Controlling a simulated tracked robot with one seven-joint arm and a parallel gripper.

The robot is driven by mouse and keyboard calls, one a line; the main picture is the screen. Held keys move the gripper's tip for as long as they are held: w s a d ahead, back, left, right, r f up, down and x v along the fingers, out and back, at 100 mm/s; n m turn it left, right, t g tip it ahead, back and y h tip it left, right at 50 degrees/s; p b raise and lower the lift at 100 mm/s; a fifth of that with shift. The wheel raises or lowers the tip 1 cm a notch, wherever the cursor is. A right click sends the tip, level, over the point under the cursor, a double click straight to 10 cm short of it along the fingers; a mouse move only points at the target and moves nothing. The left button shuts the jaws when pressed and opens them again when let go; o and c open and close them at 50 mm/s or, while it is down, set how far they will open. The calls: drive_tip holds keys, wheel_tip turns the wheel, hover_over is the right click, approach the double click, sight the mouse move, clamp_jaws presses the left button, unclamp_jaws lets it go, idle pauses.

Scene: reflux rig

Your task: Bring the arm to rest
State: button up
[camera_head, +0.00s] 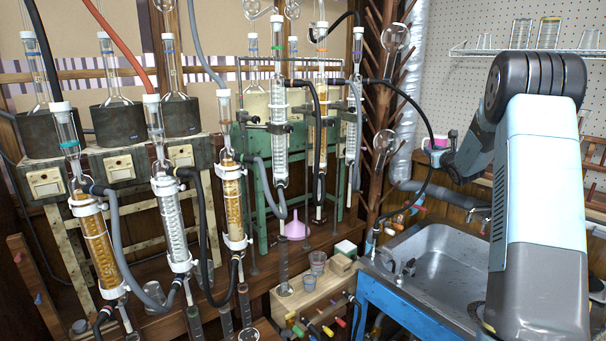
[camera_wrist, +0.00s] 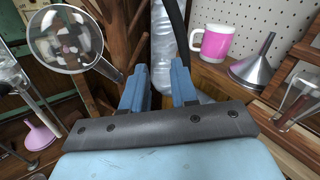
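My gripper (camera_wrist: 158,80) shows in the wrist view with its two blue fingers apart. The gap between them is empty; only a silvery duct and wooden rods show behind it. In the head view my arm rises at the right above the sink and bends over at its top. Its far end points away toward the back wall, near a pink mug. The fingers cannot be made out clearly there. Nothing is held.
The pink mug (camera_wrist: 216,44) and a metal funnel (camera_wrist: 255,68) stand on a wooden shelf. A round glass flask (camera_wrist: 64,40) hangs close at left. The sink (camera_head: 437,270) lies below my arm. Glass condensers (camera_head: 171,222) and hoses crowd the left.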

drive_tip(key=s+a+r+n+g+y, duration=0.2)
drive_tip(key=s+a+r+n+y, duration=0.35)
drive_tip(key=a, duration=0.55)
drive_tip(key=s+a+r+n+g+y, duration=0.1)
drive_tip(key=s+a+r+n+g, duration=0.2)
drive_tip(key=s+a+n, duration=0.6)
drive_tip(key=s+a+r+n+g+y, duration=0.1)
drive_tip(key=s+a+r+n+g, duration=0.3)
drive_tip(key=s+a, duration=0.55)
drive_tip(key=s+d+f+n+g+h, duration=0.1)
drive_tip(key=s+f+n+h, duration=0.1)
drive_tip(key=s, duration=1)
drive_tip(key=s+d+f+n+g+h, duration=0.1)
drive_tip(key=s+d+f+n+h, duration=0.1)
drive_tip(key=s+n, duration=0.5)
drive_tip(key=s+d+f+n+g+h, duration=0.1)
drive_tip(key=s+f+n+h, duration=0.3)
drive_tip(key=s, duration=1.3)
drive_tip(key=shift+d+f+n, duration=0.4)
drive_tip(key=shift+d+n, duration=0.25)
drive_tip(key=shift+n, duration=0.1)
drive_tip(key=shift+h, duration=0.25)
